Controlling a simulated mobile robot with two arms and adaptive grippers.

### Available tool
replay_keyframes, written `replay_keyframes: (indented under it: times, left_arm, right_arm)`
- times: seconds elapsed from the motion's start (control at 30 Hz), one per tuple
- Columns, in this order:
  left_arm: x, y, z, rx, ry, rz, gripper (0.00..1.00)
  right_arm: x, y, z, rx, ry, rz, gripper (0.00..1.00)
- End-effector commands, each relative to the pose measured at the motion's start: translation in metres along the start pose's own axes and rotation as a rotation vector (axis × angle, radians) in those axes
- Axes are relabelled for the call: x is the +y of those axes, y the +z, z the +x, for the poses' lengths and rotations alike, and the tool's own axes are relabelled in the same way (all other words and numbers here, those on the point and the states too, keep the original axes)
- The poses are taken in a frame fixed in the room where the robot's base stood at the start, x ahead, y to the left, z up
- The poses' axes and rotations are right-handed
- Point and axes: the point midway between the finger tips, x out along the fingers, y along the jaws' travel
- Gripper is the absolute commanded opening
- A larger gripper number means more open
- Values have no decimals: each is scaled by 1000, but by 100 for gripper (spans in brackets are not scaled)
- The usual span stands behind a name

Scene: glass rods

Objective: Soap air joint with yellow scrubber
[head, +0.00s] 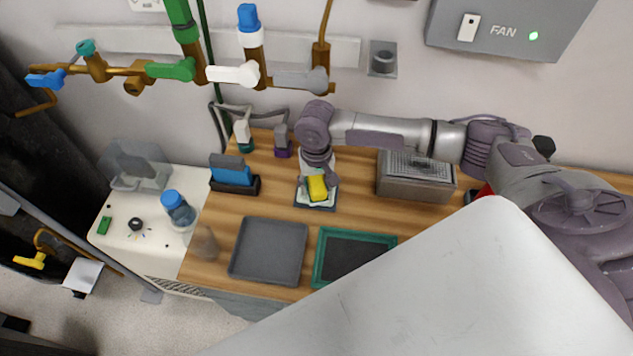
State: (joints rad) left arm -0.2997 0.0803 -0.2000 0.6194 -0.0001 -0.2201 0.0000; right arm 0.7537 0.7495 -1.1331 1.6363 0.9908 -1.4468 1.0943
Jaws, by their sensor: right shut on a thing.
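The yellow scrubber (317,188) is at the centre of the wooden bench, over a small dark dish (316,206) with something pale in it. My right gripper (316,178) points down and is shut on the scrubber. I cannot tell whether the scrubber touches the dish. Brass pipework with joints and coloured valve handles runs along the wall at upper left: a green handle (171,69), a white handle (234,74) and a grey handle (300,80). No label shows which joint is the air joint. My left gripper is not in view.
A grey metal box (415,189) stands right of the dish. A grey tray (268,224) and a green-rimmed tray (322,257) lie in front. A blue-capped bottle (178,209) and a holder with a blue item (234,184) stand left.

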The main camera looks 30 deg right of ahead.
Motion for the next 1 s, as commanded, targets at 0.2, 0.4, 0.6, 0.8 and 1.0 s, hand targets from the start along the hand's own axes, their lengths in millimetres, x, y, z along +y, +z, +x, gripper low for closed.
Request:
replay_keyframes:
  times: [0.2,0.4,0.6,0.8,1.0]
  left_arm:
    - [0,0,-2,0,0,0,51]
    - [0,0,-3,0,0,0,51]
    - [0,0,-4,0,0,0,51]
    - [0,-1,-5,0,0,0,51]
    - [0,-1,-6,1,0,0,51]
  right_arm:
    - [0,1,1,-2,0,-1,23]
    - [0,1,1,-2,0,-1,23]
    - [0,1,2,-3,0,-1,23]
    - [0,2,2,-3,1,-1,23]
    - [0,2,2,-4,1,-1,23]
